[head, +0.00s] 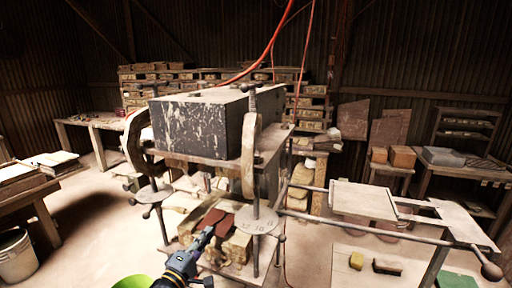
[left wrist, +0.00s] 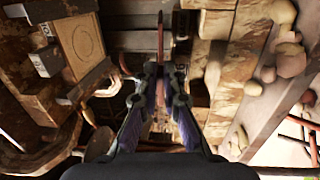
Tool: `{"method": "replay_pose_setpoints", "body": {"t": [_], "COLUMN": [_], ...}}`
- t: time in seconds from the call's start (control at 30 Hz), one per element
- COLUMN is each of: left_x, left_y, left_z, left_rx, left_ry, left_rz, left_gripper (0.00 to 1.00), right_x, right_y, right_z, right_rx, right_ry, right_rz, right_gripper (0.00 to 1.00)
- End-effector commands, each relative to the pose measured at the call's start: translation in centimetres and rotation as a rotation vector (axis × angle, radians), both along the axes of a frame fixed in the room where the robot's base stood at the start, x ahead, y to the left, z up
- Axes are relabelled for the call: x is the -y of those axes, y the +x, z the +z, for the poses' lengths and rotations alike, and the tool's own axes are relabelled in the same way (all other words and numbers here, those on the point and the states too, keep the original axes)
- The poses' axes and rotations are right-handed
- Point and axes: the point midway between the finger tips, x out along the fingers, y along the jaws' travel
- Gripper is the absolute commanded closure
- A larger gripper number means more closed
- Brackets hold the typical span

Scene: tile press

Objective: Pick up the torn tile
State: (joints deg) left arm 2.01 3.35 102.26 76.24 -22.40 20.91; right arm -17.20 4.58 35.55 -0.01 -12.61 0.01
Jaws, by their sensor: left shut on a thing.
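The torn tile (head: 218,218) is a flat reddish-brown piece, low under the press among pale blocks. My left gripper (head: 206,236) reaches in from the front and is shut on the tile's near edge. In the left wrist view the tile (left wrist: 160,42) shows edge-on as a thin reddish strip between the fingertips (left wrist: 160,72). The fingers hide part of it, and I cannot tell whether it still touches the blocks beneath. My right gripper is not in view.
The press's heavy dark block (head: 200,125) stands above, with a round plate (head: 256,220) and metal posts close to my left gripper. A metal frame with long bars (head: 370,200) extends to the right. A white bucket (head: 16,256) stands at the left edge.

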Motion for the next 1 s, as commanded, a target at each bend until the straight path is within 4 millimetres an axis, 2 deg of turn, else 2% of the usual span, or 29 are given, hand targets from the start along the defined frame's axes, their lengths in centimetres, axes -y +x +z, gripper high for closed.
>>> {"method": "replay_pose_setpoints", "body": {"t": [0.17,1.0], "left_x": [-0.3,-2.9], "left_y": [-0.7,-8.1], "left_z": [-0.1,-0.1], "left_rx": [0.000,0.000], "left_ry": [0.001,0.002], "left_rz": [0.001,-0.002], "left_gripper": [1.00,1.00], "right_x": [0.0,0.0], "right_y": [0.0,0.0], "right_z": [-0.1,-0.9], "right_rx": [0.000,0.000], "right_ry": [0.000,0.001], "right_rz": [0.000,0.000], "right_gripper": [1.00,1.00]}}
